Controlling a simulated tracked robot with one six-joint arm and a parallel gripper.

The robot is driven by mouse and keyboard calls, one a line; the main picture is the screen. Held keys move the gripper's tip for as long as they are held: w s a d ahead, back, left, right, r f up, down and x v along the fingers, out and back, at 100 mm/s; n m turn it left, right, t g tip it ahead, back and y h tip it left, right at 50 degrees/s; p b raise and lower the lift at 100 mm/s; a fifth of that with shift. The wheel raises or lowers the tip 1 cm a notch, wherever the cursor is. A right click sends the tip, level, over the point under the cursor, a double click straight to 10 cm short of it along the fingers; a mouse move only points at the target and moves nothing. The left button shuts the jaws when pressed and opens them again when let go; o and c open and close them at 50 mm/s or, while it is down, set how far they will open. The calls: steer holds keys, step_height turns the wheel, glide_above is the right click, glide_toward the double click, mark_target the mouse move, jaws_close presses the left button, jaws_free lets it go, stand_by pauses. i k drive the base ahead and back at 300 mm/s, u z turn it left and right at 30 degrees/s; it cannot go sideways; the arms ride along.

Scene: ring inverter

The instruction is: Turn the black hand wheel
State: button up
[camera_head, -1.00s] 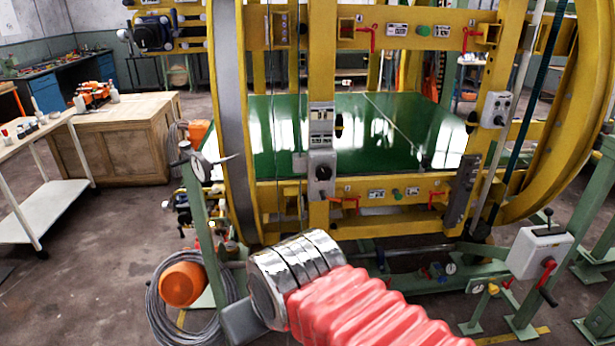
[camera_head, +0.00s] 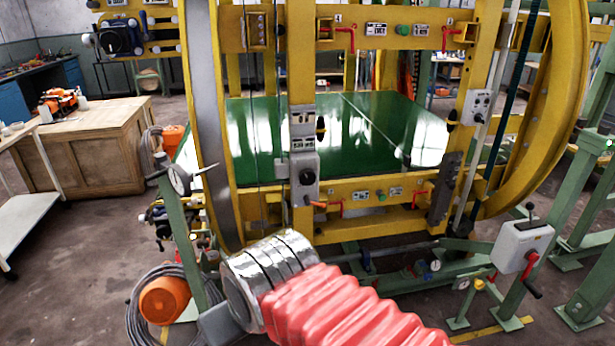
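A round black knob or wheel (camera_head: 307,177) sits on a grey control box (camera_head: 304,163) on the yellow ring frame, in the middle of the head view. Small dark discs, seen nearly edge-on, also show on the frame's uprights; I cannot tell which round black part is the hand wheel. My arm, with red bellows and shiny metal rings, reaches in from the bottom. A grey block (camera_head: 220,325) at its far end seems to belong to my gripper, below and left of the control box and apart from it. Its fingers cannot be made out.
The yellow ring frame (camera_head: 205,120) surrounds a green platform (camera_head: 375,125). A white lever box (camera_head: 522,246) is at right. Grey floor is open at lower left.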

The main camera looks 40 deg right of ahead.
mark_target(306, 177)
steer(key=i, duration=0.85)
steer(key=u, duration=0.05)
